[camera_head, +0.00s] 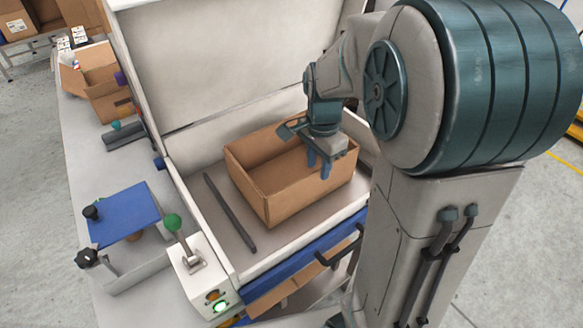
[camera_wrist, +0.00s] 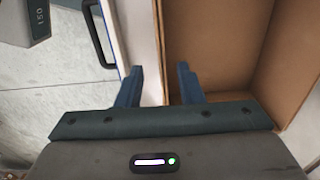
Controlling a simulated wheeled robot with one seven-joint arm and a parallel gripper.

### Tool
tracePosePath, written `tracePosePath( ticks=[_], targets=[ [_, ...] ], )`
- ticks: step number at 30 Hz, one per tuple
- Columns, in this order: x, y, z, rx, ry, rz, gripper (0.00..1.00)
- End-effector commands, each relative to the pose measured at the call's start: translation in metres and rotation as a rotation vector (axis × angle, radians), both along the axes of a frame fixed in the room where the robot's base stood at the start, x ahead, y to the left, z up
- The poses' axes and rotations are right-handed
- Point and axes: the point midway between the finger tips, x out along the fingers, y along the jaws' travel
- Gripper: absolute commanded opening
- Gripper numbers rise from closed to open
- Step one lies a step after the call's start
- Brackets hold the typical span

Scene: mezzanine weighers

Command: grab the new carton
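An open, empty brown carton (camera_head: 268,205) stands upright on the grey floor of a white lidded machine. In the wrist view, its inside and near wall show at the right (camera_wrist: 215,45). My gripper (camera_head: 319,167) is over the carton's near right side, pointing down. Its two blue fingers are apart with nothing gripped between them (camera_wrist: 160,88). In the wrist view, the carton's wall edge runs between the fingers, one finger on the inner side and one on the outer side. I cannot tell how far the fingertips reach below the rim.
A dark bar (camera_head: 229,212) lies left of the carton. The raised white lid (camera_head: 225,55) stands behind. A control box (camera_head: 198,268) with a green-knobbed lever and lit green button is at the front left. Another open carton (camera_head: 100,88) sits on the bench. A black handle (camera_head: 338,248) juts out in front.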

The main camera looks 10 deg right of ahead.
Motion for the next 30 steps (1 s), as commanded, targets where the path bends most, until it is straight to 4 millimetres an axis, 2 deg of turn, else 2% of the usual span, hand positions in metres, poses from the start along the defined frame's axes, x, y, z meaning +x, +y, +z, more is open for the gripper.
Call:
tracePosePath(
  ticks=[9,18,19,22,23,30],
  targets=[
    [0.001,0.003,-0.042,0.0,0.004,0.0,0.34],
    [0.002,0.003,-0.048,0.001,0.0,0.001,0.34],
    [0.002,0.003,-0.048,0.001,0.0,0.001,0.31],
    [0.002,0.003,-0.048,0.001,0.0,0.001,0.03],
    [0.002,0.003,-0.048,0.001,0.0,0.001,0.0],
    [0.002,0.003,-0.048,0.001,-0.001,0.001,0.0]
  ],
)
